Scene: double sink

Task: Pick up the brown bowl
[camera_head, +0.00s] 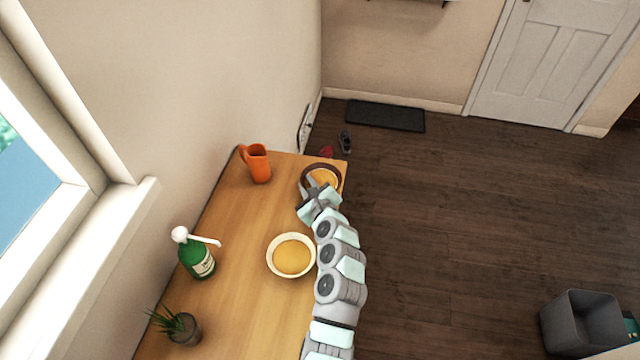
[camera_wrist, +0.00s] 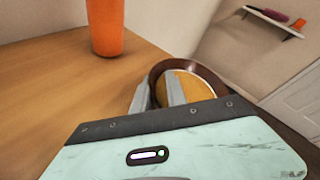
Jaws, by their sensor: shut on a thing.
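The brown bowl (camera_head: 334,170) is at the far right corner of the wooden counter in the head view. It has a dark brown rim and a yellow-orange inside. My gripper (camera_head: 307,186) reaches it from the near side and is shut on its near left rim. In the wrist view the bowl (camera_wrist: 210,76) shows beyond my gripper (camera_wrist: 158,92), with one finger outside the wall and one inside. The bowl looks slightly tilted in the wrist view. I cannot tell whether it is clear of the counter. Its near side is partly hidden by my gripper.
A cream bowl (camera_head: 291,256) with a yellow inside stands nearer on the counter (camera_head: 235,215). An orange pitcher (camera_head: 259,165) stands left of the brown bowl. A green bottle (camera_head: 196,257) and a potted plant (camera_head: 180,326) line the left side. The counter's right edge is close.

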